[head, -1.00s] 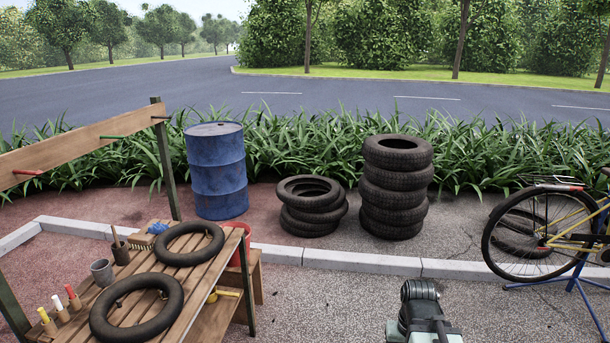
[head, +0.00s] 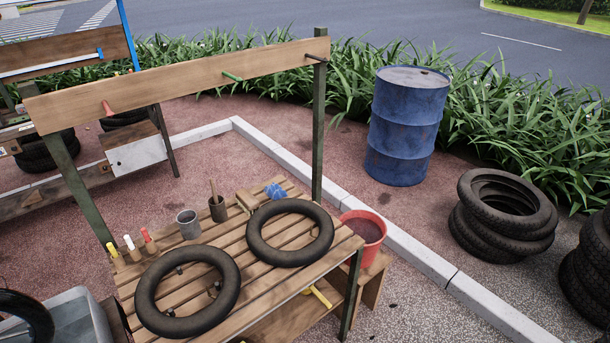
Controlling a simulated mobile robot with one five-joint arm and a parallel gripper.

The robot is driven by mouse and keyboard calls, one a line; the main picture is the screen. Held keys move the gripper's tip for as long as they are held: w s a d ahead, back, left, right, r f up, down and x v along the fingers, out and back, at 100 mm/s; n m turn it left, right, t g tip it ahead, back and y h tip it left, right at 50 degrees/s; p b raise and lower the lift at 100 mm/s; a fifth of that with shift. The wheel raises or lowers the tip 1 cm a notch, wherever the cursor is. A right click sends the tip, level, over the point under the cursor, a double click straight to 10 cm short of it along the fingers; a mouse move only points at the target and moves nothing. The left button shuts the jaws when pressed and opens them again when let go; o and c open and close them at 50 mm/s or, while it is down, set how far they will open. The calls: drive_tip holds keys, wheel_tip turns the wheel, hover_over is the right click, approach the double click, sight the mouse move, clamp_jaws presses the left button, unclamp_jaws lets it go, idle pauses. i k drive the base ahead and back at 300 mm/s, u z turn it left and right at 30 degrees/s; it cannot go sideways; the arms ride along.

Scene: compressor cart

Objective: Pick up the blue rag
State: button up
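The blue rag (head: 276,190) is a small crumpled blue bundle at the back right of the slatted wooden bench (head: 130,290). It lies just behind the right inner tube (head: 322,240), close to a wooden brush (head: 247,200) on its left. The tube's rim may hide its lower front edge. My gripper is not in view.
A second inner tube (head: 148,290), a grey cup (head: 188,223), a brown pot (head: 217,208) and several marker-like sticks (head: 129,243) share the bench. A wooden rail (head: 180,80) spans above its back. A red bucket (head: 366,228) stands to its right, with a blue barrel (head: 408,125) beyond.

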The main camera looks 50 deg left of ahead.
sight(273, 192)
drive_tip(key=z, duration=0.05)
drive_tip(key=i, duration=2.55)
drive_tip(key=u, duration=4.7)
drive_tip(key=i, duration=1.05)
